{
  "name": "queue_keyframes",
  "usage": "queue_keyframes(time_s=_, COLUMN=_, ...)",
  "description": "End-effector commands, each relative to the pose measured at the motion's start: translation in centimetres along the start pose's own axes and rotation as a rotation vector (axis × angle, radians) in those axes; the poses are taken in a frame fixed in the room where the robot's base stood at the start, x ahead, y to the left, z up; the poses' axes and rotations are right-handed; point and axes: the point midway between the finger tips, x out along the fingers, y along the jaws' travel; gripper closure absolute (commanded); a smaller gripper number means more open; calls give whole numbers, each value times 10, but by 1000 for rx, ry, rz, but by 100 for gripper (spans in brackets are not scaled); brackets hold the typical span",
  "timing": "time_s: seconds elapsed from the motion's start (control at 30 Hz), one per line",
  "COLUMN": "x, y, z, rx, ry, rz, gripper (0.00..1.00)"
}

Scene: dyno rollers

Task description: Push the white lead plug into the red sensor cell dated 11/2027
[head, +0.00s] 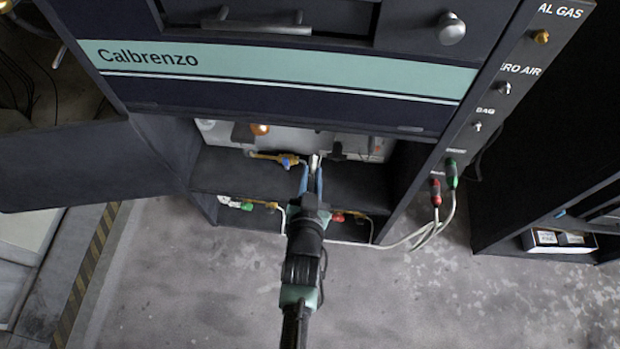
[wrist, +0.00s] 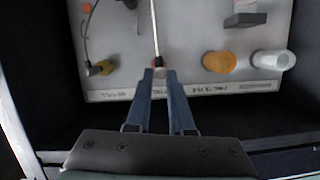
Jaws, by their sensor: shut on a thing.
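My gripper (head: 312,168) reaches into the open cabinet bay, its blue fingers pointing at the back panel. In the wrist view my gripper (wrist: 160,76) is shut on the small white lead plug (wrist: 159,73) at the fingertips. A pale lead (wrist: 154,25) runs away from it along the panel. A little reddish colour shows right at the plug, but I cannot tell whether it is the red sensor cell or whether the plug touches it. Labels (wrist: 210,89) lie along the panel edge near the fingertips; their dates are too blurred to read.
An orange round part (wrist: 218,62) and a white cylinder (wrist: 273,60) stand beside the fingers. The cabinet door (head: 75,165) hangs open at left. Several fittings, one with a green part (head: 247,206), line the lower shelf.

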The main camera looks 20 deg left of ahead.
Motion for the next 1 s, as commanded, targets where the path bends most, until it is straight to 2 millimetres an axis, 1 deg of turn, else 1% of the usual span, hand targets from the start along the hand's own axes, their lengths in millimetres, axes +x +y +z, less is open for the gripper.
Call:
queue_keyframes(time_s=0.03, x=6, y=0, z=0, rx=0, ry=3, rz=-2, gripper=100)
queue_keyframes(time_s=0.2, x=23, y=0, z=-4, rx=0, ry=3, rz=-1, gripper=100)
queue_keyframes(time_s=0.5, x=44, y=0, z=-12, rx=1, ry=2, rz=0, gripper=100)
queue_keyframes(time_s=0.7, x=49, y=0, z=-15, rx=1, ry=0, rz=0, gripper=100)
queue_keyframes(time_s=1.0, x=49, y=0, z=-15, rx=0, ry=0, rz=0, gripper=100)
